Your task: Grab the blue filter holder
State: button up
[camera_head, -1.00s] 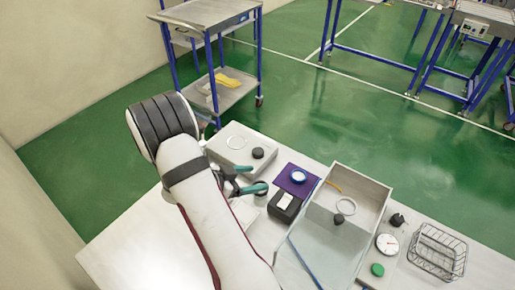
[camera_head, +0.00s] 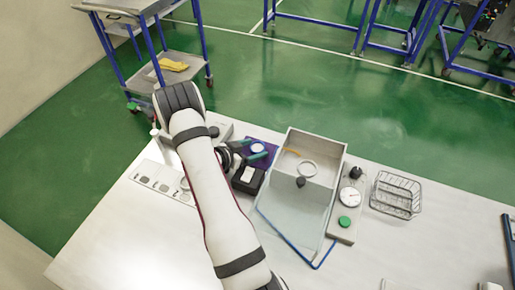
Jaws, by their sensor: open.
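A small round holder with a pale top and blue edge (camera_head: 257,148), which looks like the blue filter holder, sits on a purple mat (camera_head: 272,146) near the table's back edge. My gripper (camera_head: 249,150) has teal fingertips and is open. It reaches in from the left, and its fingertips appear on either side of the holder in the picture. I cannot tell whether they touch it or how high they are above the mat. My arm hides part of the table to the left of the mat.
A black box with a white label (camera_head: 247,176) stands just in front of the mat. Right of it are a clear-fronted bin (camera_head: 318,144), a panel with gauge and green button (camera_head: 341,238), and a wire basket (camera_head: 396,213).

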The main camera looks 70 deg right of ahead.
jog(key=c, duration=1.1)
jog(key=shift+r, duration=0.1)
